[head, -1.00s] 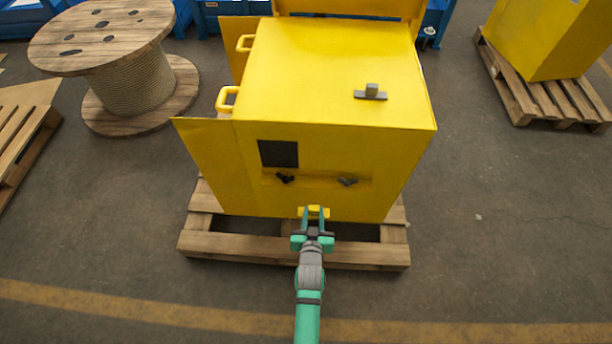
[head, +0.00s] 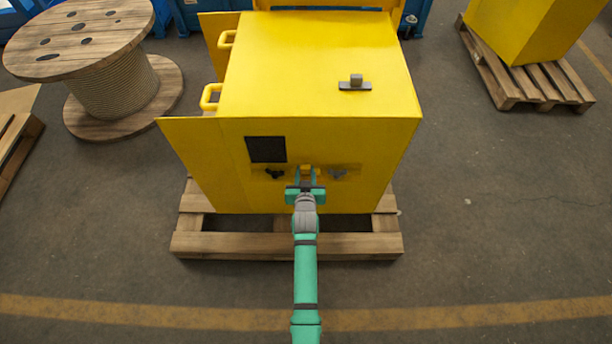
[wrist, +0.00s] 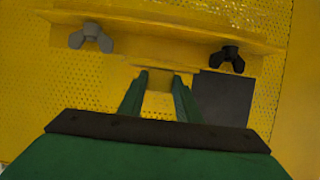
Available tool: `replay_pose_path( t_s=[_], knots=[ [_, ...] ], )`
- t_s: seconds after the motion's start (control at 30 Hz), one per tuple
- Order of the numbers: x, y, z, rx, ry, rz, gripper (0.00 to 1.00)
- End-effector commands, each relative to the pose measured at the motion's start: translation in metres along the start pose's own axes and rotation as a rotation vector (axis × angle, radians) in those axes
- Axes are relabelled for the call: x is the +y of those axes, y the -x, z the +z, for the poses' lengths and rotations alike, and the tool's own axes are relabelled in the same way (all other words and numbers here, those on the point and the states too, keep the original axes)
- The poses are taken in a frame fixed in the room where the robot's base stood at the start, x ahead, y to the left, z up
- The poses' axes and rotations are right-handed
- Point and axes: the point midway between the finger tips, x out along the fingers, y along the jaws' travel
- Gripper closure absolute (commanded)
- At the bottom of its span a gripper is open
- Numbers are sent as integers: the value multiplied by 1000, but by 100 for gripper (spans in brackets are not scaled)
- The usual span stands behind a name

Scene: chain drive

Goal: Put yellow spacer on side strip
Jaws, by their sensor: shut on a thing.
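The yellow spacer (wrist: 158,104) is a small block between the two green fingers of my gripper (wrist: 160,78), which is shut on it. In the head view my gripper (head: 306,174) is in front of the yellow cabinet's near face, between the two wing nuts. The side strip (wrist: 150,25) is a yellow ledge along that face, with a grey wing nut (wrist: 91,37) and a black wing nut (wrist: 231,58). In the wrist view the fingertips are close to the strip. Whether the spacer touches the strip cannot be told; my fingers partly hide it.
The yellow cabinet (head: 315,75) stands on a wooden pallet (head: 190,243). A black square patch (head: 265,149) is beside the strip. A cable spool (head: 120,85) is at left, another pallet (head: 525,85) at right. The near floor is clear.

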Motion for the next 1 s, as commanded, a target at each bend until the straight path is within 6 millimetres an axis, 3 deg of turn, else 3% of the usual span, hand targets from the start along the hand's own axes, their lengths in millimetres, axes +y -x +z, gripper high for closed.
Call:
replay_pose_path(
  t_s=[0.1,0.33,0.5,0.97,1.0],
  knots=[
    [2,-15,7,1,0,0,95],
    [2,-29,15,1,1,-2,95],
    [1,-37,37,0,1,-2,95],
    [0,-40,45,1,2,-3,95],
    [1,-40,45,0,1,-2,64]
  ],
)
